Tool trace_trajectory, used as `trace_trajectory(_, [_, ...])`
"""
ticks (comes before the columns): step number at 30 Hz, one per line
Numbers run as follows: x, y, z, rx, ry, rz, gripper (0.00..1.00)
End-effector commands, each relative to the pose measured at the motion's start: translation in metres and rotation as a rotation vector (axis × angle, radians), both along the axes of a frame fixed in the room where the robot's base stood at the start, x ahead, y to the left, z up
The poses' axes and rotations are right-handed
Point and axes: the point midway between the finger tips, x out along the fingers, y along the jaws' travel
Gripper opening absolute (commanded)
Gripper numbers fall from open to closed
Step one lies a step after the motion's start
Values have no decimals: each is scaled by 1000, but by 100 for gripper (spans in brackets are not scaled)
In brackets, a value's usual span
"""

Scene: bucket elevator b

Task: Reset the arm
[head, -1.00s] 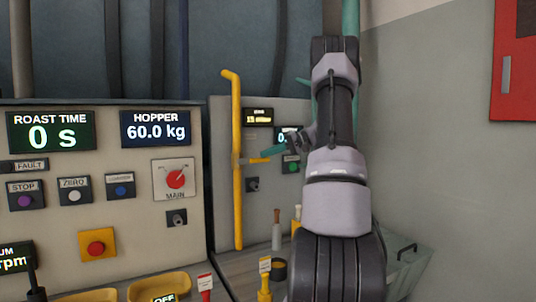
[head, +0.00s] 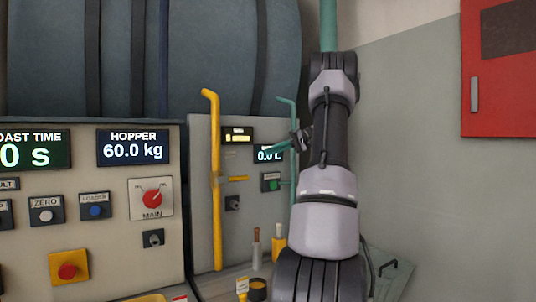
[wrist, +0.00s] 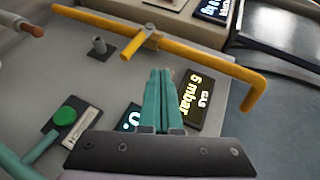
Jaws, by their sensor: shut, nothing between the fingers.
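My arm stands raised in the middle right of the head view. My gripper (wrist: 159,100) has teal fingers that are pressed together and hold nothing in the wrist view. In the head view its fingers (head: 279,145) point left, partly hidden by the arm. They are in front of the grey panel with the yellow gas pipe (head: 215,185). In the wrist view the fingers lie between the gas display (wrist: 192,100) and a small blue-lit display (wrist: 128,118) that they partly cover.
The control panel with the hopper display (head: 133,148) and red main switch (head: 151,198) is at left. A green button (wrist: 65,115) and teal pipe (wrist: 42,145) are close by. A red wall cabinet (head: 500,70) hangs at right; the wall beside the arm is bare.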

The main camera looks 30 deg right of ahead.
Motion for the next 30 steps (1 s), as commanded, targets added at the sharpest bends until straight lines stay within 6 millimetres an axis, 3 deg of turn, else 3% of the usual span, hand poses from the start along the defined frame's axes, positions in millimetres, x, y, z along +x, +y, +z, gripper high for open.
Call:
trace_trajectory(13, [0,1,0,-1,0,0,0])
trace_trajectory(16, [-2,14,2,-20,19,9,0])
trace_trajectory(20, [-12,63,9,-105,93,35,0])
trace_trajectory(23, [-32,116,12,-214,173,47,0])
trace_trajectory(27, [-72,180,11,-377,254,35,0])
trace_trajectory(30, [-105,216,8,-487,282,9,0])
